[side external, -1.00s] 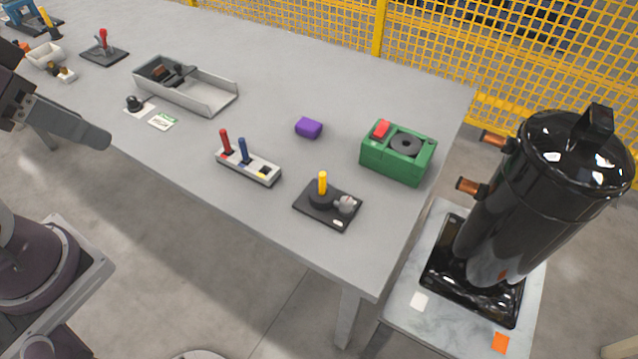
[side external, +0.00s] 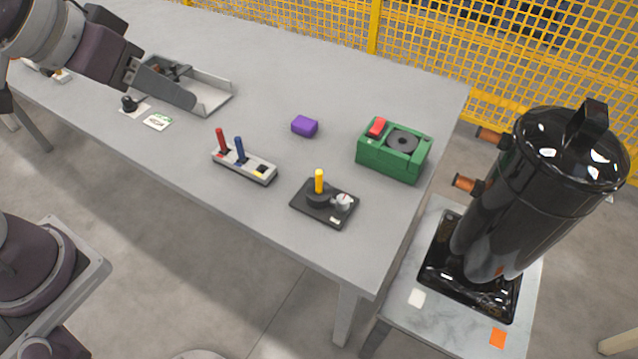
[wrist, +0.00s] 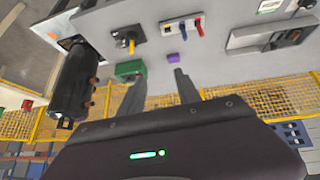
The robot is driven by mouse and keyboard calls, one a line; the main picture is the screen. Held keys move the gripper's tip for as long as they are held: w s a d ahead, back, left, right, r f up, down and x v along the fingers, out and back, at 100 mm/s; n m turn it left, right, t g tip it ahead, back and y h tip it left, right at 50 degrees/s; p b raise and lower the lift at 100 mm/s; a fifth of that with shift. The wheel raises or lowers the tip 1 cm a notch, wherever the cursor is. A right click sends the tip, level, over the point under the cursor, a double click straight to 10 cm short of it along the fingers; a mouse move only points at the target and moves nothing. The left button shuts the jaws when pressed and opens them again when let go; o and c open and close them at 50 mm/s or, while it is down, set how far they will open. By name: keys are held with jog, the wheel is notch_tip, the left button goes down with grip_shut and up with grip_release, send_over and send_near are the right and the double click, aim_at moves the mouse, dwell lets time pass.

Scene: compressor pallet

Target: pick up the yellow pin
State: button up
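The yellow pin (side external: 319,181) stands upright in a round black holder on a black base plate (side external: 308,212), near the front right of the grey table. In the wrist view the yellow pin (wrist: 131,46) shows at the upper left, beyond the left finger and well apart from it. My gripper (side external: 186,98) is over the grey open tray at the table's left, far from the pin. In the wrist view my gripper (wrist: 158,78) has its two fingers spread with nothing between them.
A socket strip (side external: 255,170) with red and blue pins stands left of the yellow pin. A purple block (side external: 305,126) and a green box (side external: 390,168) lie behind it. The grey tray (side external: 213,95) is at left. A black compressor (side external: 500,220) stands at right, beyond the table edge.

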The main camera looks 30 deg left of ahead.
jog(key=w+d+f+t, duration=0.1)
jog(key=w+d+f, duration=0.5)
jog(key=w, duration=0.4)
jog(key=t+h, duration=0.1)
jog(key=t, duration=0.2)
send_over(316, 176)
jog(key=s+a, duration=0.1)
jog(key=a, duration=0.1)
notch_tip(316, 176, down, 14)
jog(key=r, duration=0.1)
jog(key=shift+m+t+h, duration=0.4)
jog(key=shift+m+t, duration=0.2)
jog(key=shift+m, duration=0.2)
jog(key=f, duration=0.1)
jog(key=s+f, duration=0.1)
jog(key=f, duration=0.1)
jog(key=d+f, duration=0.1)
jog(key=f, duration=0.1)
jog(key=shift+s+d, duration=0.1)
jog(key=shift+s, duration=0.2)
jog(key=shift+s+f+m+t, duration=0.15)
jog(key=shift+f+m+t, duration=0.25)
jog(key=shift+f, duration=0.05)
jog(key=x, duration=0.7)
jog(key=shift+d+r, duration=0.1)
jog(key=shift+r, duration=0.2)
grip_shut()
